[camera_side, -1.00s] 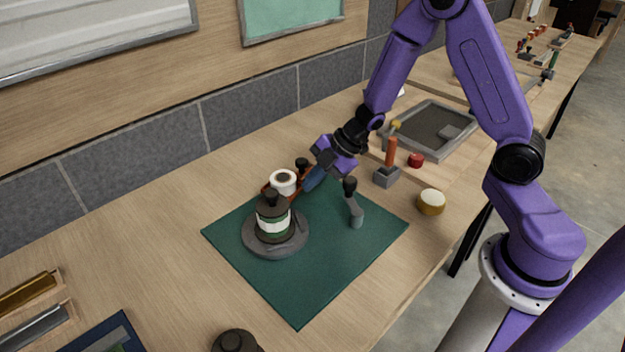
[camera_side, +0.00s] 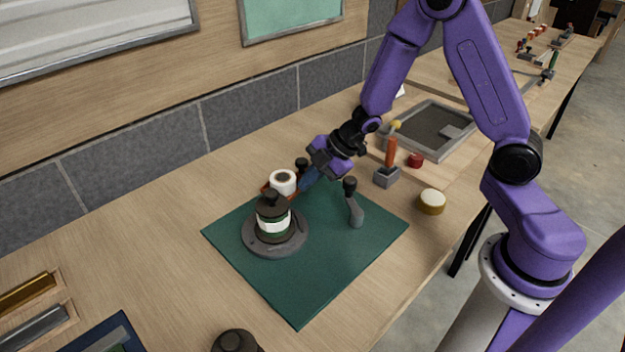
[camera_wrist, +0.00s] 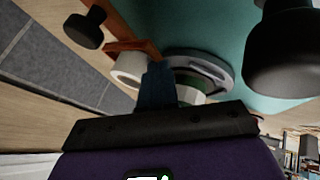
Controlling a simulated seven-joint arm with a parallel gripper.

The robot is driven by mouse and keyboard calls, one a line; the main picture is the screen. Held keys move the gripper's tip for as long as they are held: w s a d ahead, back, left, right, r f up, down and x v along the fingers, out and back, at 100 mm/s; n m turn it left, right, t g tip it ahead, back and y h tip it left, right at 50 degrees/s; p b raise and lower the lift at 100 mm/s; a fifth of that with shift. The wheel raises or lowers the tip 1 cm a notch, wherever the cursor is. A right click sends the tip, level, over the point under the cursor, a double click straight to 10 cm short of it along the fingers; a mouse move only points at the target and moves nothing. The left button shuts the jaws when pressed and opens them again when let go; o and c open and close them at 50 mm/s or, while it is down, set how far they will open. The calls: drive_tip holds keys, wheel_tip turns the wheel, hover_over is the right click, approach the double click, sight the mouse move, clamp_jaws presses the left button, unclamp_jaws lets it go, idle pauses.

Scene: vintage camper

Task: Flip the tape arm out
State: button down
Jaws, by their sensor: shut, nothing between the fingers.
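The tape arm (camera_side: 266,189) is an orange-brown bar that carries a white tape roll (camera_side: 283,182) with a dark core, at the back left of the green mat. Its brown bar (camera_wrist: 133,46) and the white roll (camera_wrist: 127,70) also show in the wrist view. My gripper (camera_side: 304,182) is shut and empty, its blue fingers just right of the roll. In the wrist view the fingers (camera_wrist: 157,82) overlap the roll's edge; I cannot tell whether they touch it. The arm's far side is hidden behind the roll and a dark bottle.
A black-knobbed lever (camera_side: 353,205) stands to the right. A dark knob (camera_side: 301,164) is behind my fingers. The mat's front is clear.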

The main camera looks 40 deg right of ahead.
sight(275, 172)
drive_tip(key=shift+w+a+m, duration=0.2)
drive_tip(key=shift+a+m, duration=0.05)
drive_tip(key=shift+m, duration=0.05)
drive_tip(key=shift+w+a+m+t+h, duration=0.45)
drive_tip(key=shift+w+m, duration=0.1)
drive_tip(key=shift+m, duration=0.15)
drive_tip(key=shift+w+a, duration=0.3)
drive_tip(key=shift+w, duration=0.3)
drive_tip(key=shift+w+a, duration=0.25)
drive_tip(key=shift+w, duration=0.4)
drive_tip(key=shift+w+a, duration=0.3)
drive_tip(key=shift+w, duration=0.3)
drive_tip(key=shift+w+a+m+t+h, duration=0.15)
drive_tip(key=shift+w+m+t+h, duration=0.45)
drive_tip(key=shift+w+m, duration=0.8)
drive_tip(key=shift+w+d+h, duration=0.2)
drive_tip(key=shift+w+h, duration=0.05)
drive_tip(key=shift+w, duration=1.1)
drive_tip(key=s+r, duration=0.3)
drive_tip(key=r, duration=0.2)
drive_tip(key=s+r, duration=0.2)
drive_tip(key=shift+s+a+r, duration=0.3)
drive_tip(key=shift+a, duration=0.1)
drive_tip(key=shift+s+r, duration=0.2)
